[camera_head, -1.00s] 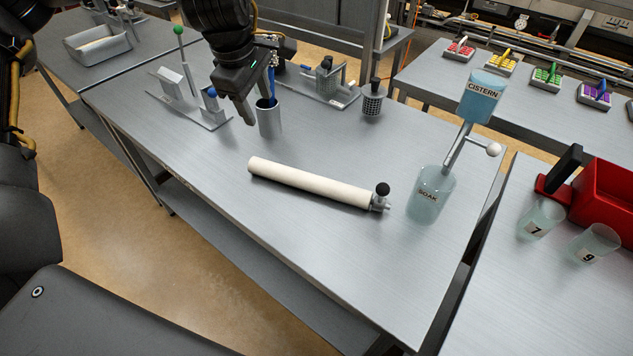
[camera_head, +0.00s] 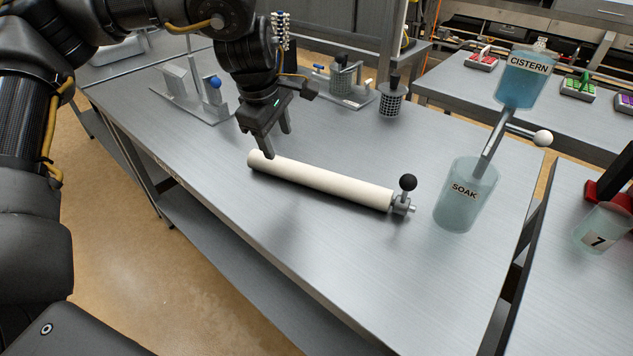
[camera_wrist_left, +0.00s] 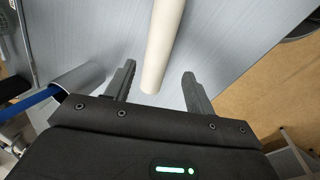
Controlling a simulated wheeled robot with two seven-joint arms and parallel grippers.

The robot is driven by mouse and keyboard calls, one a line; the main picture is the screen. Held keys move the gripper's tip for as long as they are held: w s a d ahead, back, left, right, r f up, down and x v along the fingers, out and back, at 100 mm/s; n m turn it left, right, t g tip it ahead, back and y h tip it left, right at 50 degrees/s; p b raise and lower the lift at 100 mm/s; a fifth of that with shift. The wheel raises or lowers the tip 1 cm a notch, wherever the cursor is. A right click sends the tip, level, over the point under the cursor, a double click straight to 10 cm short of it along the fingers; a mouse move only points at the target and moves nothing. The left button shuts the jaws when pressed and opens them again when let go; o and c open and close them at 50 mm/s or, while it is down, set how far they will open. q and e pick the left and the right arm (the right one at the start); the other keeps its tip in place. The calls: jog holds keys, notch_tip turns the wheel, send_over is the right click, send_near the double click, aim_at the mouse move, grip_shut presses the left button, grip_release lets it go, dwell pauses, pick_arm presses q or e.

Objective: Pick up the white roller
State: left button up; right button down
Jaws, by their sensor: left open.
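The white roller (camera_head: 325,182) lies on the grey metal table. Its right end has a metal fitting with a black ball knob (camera_head: 407,182). My left gripper (camera_head: 278,143) is above the roller's left end, fingers pointing down, open and empty. In the left wrist view the roller (camera_wrist_left: 161,45) runs up the picture with its near end between the two open fingers (camera_wrist_left: 157,84). I cannot tell how far above the roller the fingertips are. My right gripper is not in view.
A SOAK beaker (camera_head: 466,197) stands right of the roller, with the CISTERN container (camera_head: 522,80) above it. A perforated cup (camera_head: 391,101) and a metal stand with a blue ball (camera_head: 214,82) are behind. The table's front is clear.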

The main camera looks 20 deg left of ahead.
aim_at(288, 163)
pick_arm(q)
jog(key=x, duration=0.4)
jog(key=shift+w+a+f, duration=0.1)
jog(key=shift+f, duration=0.6)
jog(key=x, duration=0.4)
jog(key=shift+w+d+f+p, duration=0.2)
jog(key=shift+d+f+p, duration=0.05)
jog(key=shift+d+p, duration=0.15)
grip_shut()
jog(key=shift+r, duration=0.1)
